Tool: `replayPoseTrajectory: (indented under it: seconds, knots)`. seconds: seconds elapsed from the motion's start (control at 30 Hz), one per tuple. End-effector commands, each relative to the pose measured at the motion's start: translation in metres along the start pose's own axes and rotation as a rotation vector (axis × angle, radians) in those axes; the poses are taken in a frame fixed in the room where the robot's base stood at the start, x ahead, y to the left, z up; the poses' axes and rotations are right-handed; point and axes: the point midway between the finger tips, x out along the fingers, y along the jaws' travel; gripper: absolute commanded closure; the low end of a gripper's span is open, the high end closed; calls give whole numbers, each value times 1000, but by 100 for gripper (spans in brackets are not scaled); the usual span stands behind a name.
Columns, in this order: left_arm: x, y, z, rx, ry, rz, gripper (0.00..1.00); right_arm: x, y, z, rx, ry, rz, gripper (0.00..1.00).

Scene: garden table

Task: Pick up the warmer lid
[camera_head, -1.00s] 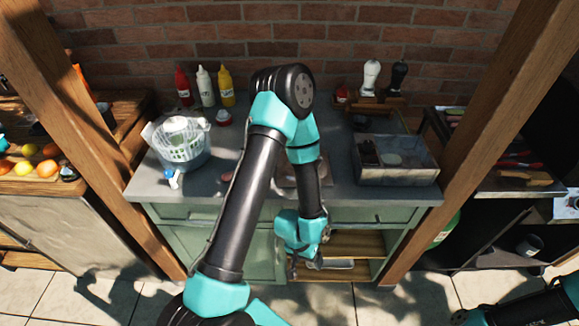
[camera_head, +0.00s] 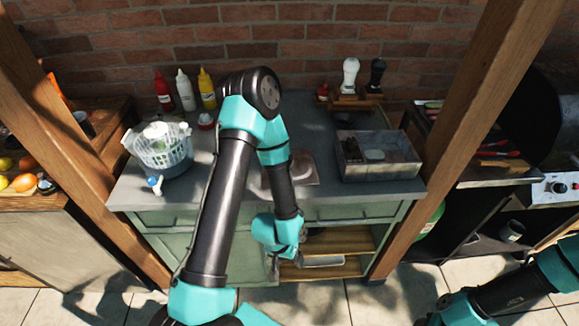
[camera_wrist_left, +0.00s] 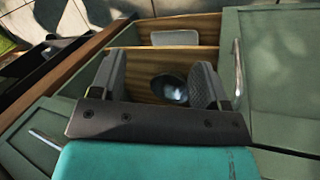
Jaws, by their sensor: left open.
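My left gripper (camera_head: 276,268) hangs in front of the open shelves of the green cabinet. In the left wrist view its two fingers (camera_wrist_left: 158,75) are apart with nothing held between them. A dark, shiny round piece (camera_wrist_left: 171,90) shows beyond and between the fingers at a wooden shelf. A pale rectangular piece (camera_wrist_left: 175,37) lies on a shelf farther off; a pale flat piece also shows low in the head view (camera_head: 322,261). I cannot tell which of these is the warmer lid. My right arm (camera_head: 510,292) enters at lower right; its gripper is out of view.
The grey counter (camera_head: 235,190) above holds a basket (camera_head: 163,150), bottles, a flat metal plate (camera_head: 303,170) and a metal bin (camera_head: 380,165). Wooden posts stand on both sides. A cabinet handle (camera_wrist_left: 238,68) is close right of the gripper in the wrist view.

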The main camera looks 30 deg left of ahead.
Motion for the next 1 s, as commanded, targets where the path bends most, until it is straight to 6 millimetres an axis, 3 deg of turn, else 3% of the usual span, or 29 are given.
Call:
replayPoseTrajectory:
  seconds: [0.1,0.37,0.53,0.77,1.0]
  knots:
    - [0,0,0,0,0,0,43,0,0,0,0,0,0,57]
    - [0,1,-1,5,0,-1,43,0,0,0,0,0,0,57]
    - [2,16,-10,72,-7,-7,43,0,0,0,0,0,0,57]
    - [6,66,-33,278,-33,-16,43,0,0,0,0,0,0,57]
    - [10,139,-48,502,-85,6,43,0,0,0,0,0,0,57]
